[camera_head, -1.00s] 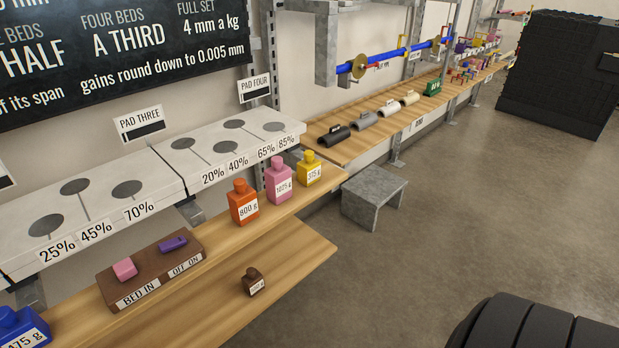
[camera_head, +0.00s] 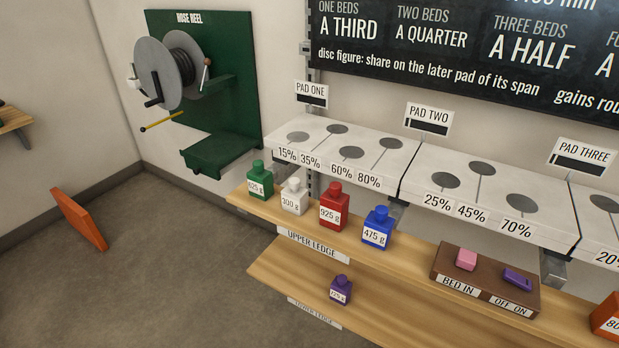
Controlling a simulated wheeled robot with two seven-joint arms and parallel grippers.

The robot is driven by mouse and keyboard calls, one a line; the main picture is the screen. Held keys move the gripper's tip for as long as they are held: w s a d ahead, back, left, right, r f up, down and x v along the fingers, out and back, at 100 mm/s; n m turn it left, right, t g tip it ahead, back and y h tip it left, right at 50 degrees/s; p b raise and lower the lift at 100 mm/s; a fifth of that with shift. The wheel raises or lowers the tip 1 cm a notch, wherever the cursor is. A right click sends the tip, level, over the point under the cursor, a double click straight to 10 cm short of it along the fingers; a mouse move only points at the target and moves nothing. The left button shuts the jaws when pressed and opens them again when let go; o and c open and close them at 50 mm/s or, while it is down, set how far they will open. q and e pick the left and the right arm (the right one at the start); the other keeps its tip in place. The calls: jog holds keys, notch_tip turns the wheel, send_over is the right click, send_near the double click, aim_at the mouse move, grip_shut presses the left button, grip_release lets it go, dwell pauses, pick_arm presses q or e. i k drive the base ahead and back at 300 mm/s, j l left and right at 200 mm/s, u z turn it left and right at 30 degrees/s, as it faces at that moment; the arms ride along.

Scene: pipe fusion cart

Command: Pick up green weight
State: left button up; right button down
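The green weight (camera_head: 260,181) stands upright at the left end of the upper wooden ledge (camera_head: 312,231). Its white label appears to read 625 g. A white weight (camera_head: 293,197) stands just to its right, with a small gap. Neither of my grippers is in view, and nothing touches the green weight.
A red weight (camera_head: 334,207), a blue weight (camera_head: 377,228) and a brown switch block (camera_head: 484,281) are further right. A purple weight (camera_head: 341,291) stands on the lower ledge (camera_head: 290,276). A green hose reel stand (camera_head: 228,90) is behind left. An orange panel (camera_head: 80,219) leans on open floor.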

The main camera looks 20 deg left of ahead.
aim_at(260, 183)
jog(key=u, duration=0.9)
jog(key=i+j+z, duration=0.05)
